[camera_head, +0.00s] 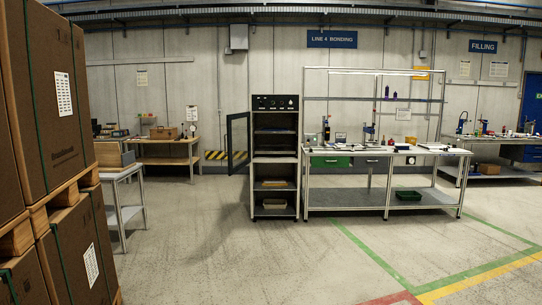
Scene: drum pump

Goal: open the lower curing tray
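A tall black curing cabinet (275,104) stands against the back wall near the middle of the head view, some distance away. Its glazed upper door (238,142) hangs open to the left. Inside the upper part are dark shelves or trays, one a flat dark one (274,131); a pale-edged shelf (275,158) lies below it. They are too small and dark to tell which is the lower curing tray or how far it is out. Neither of my grippers is in view.
A workbench (387,197) adjoins the cabinet on the right. Another bench (165,160) stands behind left, and a small table (122,174) nearer left. Stacked cartons (50,110) on pallets block the near left. The floor before the cabinet is clear.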

